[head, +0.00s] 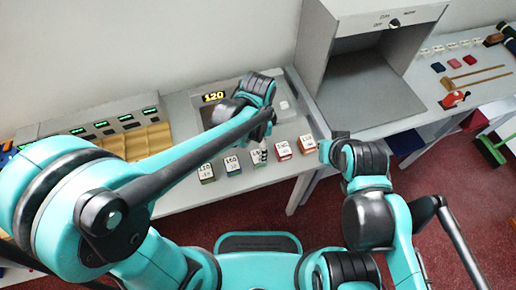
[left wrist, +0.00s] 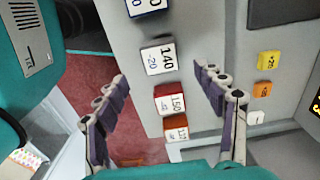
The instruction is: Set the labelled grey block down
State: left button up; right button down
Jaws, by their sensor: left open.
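The labelled grey block (left wrist: 158,57), marked 140, sits in a row of labelled blocks on the counter in the left wrist view. In the head view it (head: 257,156) is partly hidden by my left gripper (head: 265,143), which is just above it. In the left wrist view my left gripper (left wrist: 162,80) is open, its fingers spread apart on either side of the row, with the grey block just beyond the fingertips. Nothing is held between the fingers. My right arm is at the right in the head view; its gripper (head: 334,143) is small and unclear.
Next to the grey block are a red block (left wrist: 170,100) marked 150 and an orange block (left wrist: 176,128). A display (head: 214,97) reads 120 behind the row. A grey open-fronted booth (head: 312,60) stands to the right. Yellow and orange buttons (left wrist: 268,61) lie to one side.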

pick_arm(q)
jog(key=s+a+r+n+t, duration=0.2)
jog(key=a+r+n+t, duration=0.1)
jog(key=a+r+n, duration=0.2)
jog(key=s+a+r+n+t, duration=0.3)
jog(key=a+n, duration=0.6)
jog(key=a, duration=0.4)
jog(key=shift+r+t+p, duration=0.4)
jog(key=shift+r+t, duration=0.2)
jog(key=shift+r, duration=0.25)
jog(key=shift+d, duration=0.1)
notch_tip(320, 180, down, 2)
jog(key=shift+s+f+b, duration=0.1)
jog(key=shift+b, duration=1)
